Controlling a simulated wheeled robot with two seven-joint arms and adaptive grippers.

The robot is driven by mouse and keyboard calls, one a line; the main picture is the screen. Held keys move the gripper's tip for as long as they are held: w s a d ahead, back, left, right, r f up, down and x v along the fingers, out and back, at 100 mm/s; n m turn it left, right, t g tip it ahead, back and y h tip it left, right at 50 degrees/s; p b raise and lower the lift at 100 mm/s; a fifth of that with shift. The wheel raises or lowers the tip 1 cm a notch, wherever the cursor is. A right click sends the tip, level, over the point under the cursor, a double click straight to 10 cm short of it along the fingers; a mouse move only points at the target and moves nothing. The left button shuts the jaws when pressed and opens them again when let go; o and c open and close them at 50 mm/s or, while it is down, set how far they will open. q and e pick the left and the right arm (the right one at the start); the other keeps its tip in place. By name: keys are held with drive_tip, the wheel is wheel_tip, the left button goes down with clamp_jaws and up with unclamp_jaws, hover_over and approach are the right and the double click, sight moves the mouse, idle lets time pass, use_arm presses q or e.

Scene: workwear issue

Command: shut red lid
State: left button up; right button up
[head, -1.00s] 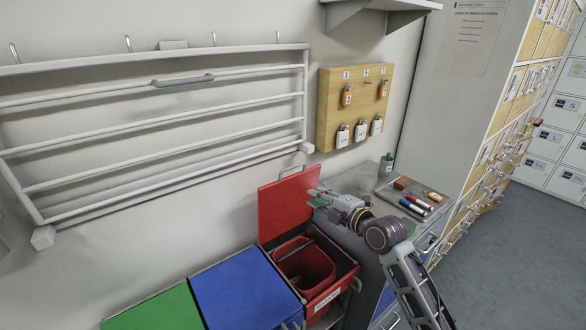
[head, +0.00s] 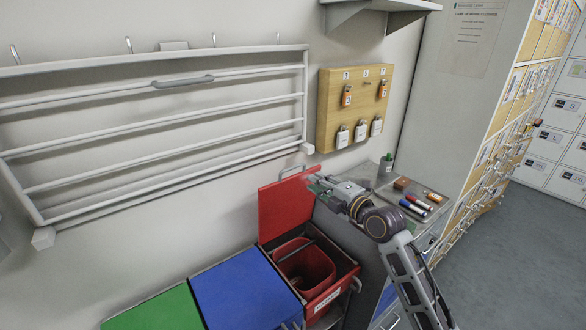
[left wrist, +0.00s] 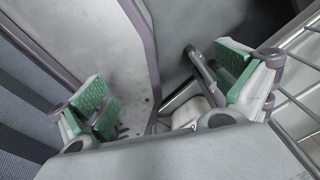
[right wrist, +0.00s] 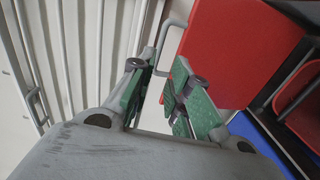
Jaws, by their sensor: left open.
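The red lid (head: 286,207) stands raised, leaning near the wall, behind the open red bin (head: 335,287). A wire handle (head: 293,172) is on its top edge. My right gripper (head: 318,184) is beside the lid's upper right edge in the head view. In the right wrist view its green-padded fingers (right wrist: 163,98) are apart, with the lid (right wrist: 235,45) behind and right of the right finger and the handle (right wrist: 172,28) beyond the gap. I cannot tell whether it touches the lid. My left gripper (left wrist: 165,90) is open and empty, outside the head view.
Blue (head: 243,289) and green (head: 153,312) lids lie shut left of the red bin. A grey counter with a tray of markers (head: 418,205) and a small bottle (head: 386,163) stands to the right. A white wall rack (head: 160,125) hangs above left.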

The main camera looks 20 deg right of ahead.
sight(293, 168)
drive_tip(key=p+x, duration=0.1)
drive_tip(key=x, duration=0.5)
drive_tip(key=shift+w, duration=0.15)
use_arm(q)
drive_tip(key=shift+s+d+r+p, duration=0.2)
drive_tip(key=shift+d+r+p, duration=0.25)
drive_tip(key=shift+r, duration=0.2)
drive_tip(key=shift+s+d+r+p, duration=0.15)
drive_tip(key=shift+d+r+p, duration=0.2)
drive_tip(key=shift+r, duration=0.25)
use_arm(e)
drive_tip(key=shift+x, duration=3.2)
clamp_jaws()
use_arm(q)
drive_tip(key=shift+d, duration=0.1)
use_arm(e)
drive_tip(key=shift+f, duration=0.1)
